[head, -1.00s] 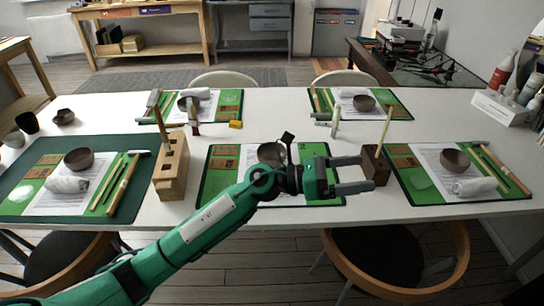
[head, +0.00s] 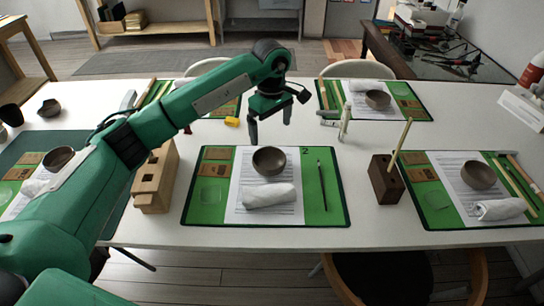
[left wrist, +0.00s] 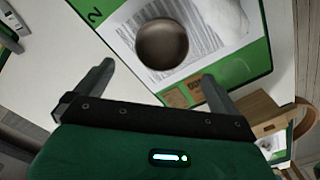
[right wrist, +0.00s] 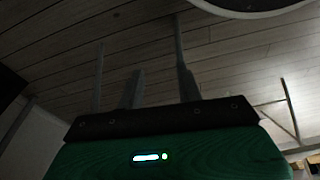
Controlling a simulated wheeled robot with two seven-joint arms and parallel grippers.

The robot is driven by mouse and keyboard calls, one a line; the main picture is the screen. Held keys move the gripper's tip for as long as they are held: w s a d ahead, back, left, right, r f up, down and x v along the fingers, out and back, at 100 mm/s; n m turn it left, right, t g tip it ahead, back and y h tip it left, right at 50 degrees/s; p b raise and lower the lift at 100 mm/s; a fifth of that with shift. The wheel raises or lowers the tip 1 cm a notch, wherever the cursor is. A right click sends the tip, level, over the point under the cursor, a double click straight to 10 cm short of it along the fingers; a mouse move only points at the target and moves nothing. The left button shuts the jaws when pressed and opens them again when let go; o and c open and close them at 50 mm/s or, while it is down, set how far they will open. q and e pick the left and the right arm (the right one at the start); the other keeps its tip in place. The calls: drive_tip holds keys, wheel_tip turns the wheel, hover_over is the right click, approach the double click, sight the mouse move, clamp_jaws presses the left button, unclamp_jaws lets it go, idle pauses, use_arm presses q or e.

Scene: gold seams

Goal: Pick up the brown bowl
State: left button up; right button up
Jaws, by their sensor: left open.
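A round brown bowl (head: 269,160) sits upright on the printed sheet of the middle green mat (head: 333,206). Similar brown bowls sit on other mats, one at the right (head: 478,175) and one at the left (head: 59,158). My left gripper (head: 270,132) is open and empty, fingers pointing down, above and just behind the middle bowl. The left wrist view shows the bowl (left wrist: 162,44) beyond and between the spread fingertips (left wrist: 159,72), apart from them. My right gripper (right wrist: 158,72) shows only in the right wrist view, fingers apart and empty, with dark plank floor behind.
A white rolled cloth (head: 268,195) lies just in front of the bowl, and a brush (head: 322,185) lies right of it. Wooden blocks stand left (head: 156,178) and right (head: 386,179) of the mat, the right one holding a stick. A yellow item (head: 232,121) lies behind.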

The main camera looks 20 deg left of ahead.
use_arm(q)
hover_over(269, 166)
drive_tip(key=f, duration=0.7)
drive_tip(key=shift+d, duration=0.4)
drive_tip(key=shift+s+f, duration=0.15)
drive_tip(key=shift+f, duration=0.45)
drive_tip(key=shift+a+f+p, duration=0.15)
drive_tip(key=shift+f+p, duration=0.1)
drive_tip(key=shift+f, duration=0.85)
drive_tip(key=shift+a+f+p, duration=0.15)
drive_tip(key=shift+f+p, duration=0.05)
drive_tip(key=shift+f, duration=0.9)
use_arm(e)
drive_tip(key=shift+s+d+f, duration=0.1)
drive_tip(key=shift+s+f, duration=0.1)
drive_tip(key=shift+f, duration=0.6)
drive_tip(key=shift+s+d+f, duration=0.1)
drive_tip(key=shift+s+f, duration=0.05)
drive_tip(key=shift+f, duration=0.65)
use_arm(q)
drive_tip(key=c, duration=0.8)
use_arm(e)
drive_tip(key=shift+r, duration=0.1)
use_arm(q)
drive_tip(key=shift+r, duration=0.1)
use_arm(e)
drive_tip(key=shift+w, duration=0.1)
